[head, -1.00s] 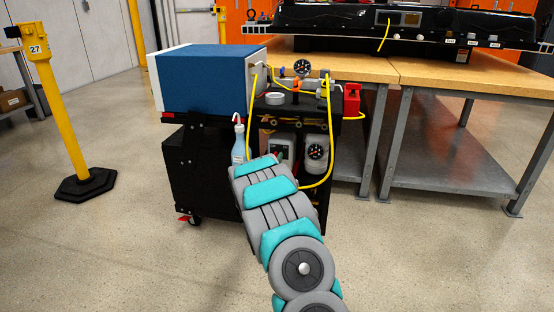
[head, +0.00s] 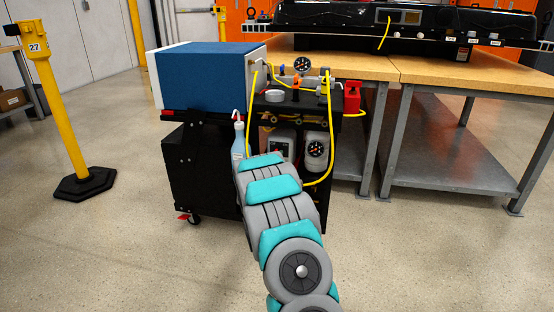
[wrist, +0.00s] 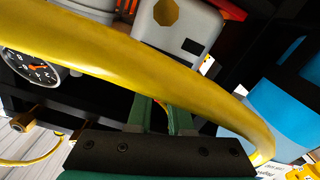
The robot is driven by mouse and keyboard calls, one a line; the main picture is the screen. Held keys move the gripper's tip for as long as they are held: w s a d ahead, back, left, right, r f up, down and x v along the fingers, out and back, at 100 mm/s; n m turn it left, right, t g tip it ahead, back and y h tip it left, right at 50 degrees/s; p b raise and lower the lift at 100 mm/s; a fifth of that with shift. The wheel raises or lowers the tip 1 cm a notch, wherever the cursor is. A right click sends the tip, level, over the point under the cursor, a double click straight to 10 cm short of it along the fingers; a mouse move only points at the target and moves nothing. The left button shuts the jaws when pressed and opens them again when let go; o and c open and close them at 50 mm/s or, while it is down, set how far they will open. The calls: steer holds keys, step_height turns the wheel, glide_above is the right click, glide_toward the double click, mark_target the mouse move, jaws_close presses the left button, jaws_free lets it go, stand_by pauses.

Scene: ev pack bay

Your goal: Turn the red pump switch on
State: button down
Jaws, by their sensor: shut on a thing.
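The pale grey pump box (head: 282,137) stands on the cart's inner shelf in the head view, with a dark front panel. It also shows in the wrist view as a pale box (wrist: 180,30) beyond the hose. I cannot make out the red switch clearly in either view. My gripper's green fingers (wrist: 160,113) reach toward the pump box and pass behind the yellow hose (wrist: 130,55). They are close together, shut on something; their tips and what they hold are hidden. In the head view my arm covers the gripper.
A black cart (head: 196,172) carries a blue box (head: 205,78). A pale blue bottle (head: 238,145) stands left of the pump. The yellow hose loops close in front of my gripper.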

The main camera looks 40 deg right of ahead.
steer(key=m+b, duration=0.2)
steer(key=m, duration=0.1)
steer(key=shift+f+m, duration=0.1)
steer(key=shift+m, duration=0.3)
steer(key=m+b, duration=0.3)
steer(key=shift+m+b, duration=0.95)
steer(key=shift+m, duration=0.45)
steer(key=shift+r, duration=0.2)
steer(key=c, duration=0.9)
jaws_free()
steer(key=shift+p+v, duration=0.3)
steer(key=shift+v, duration=3.65)
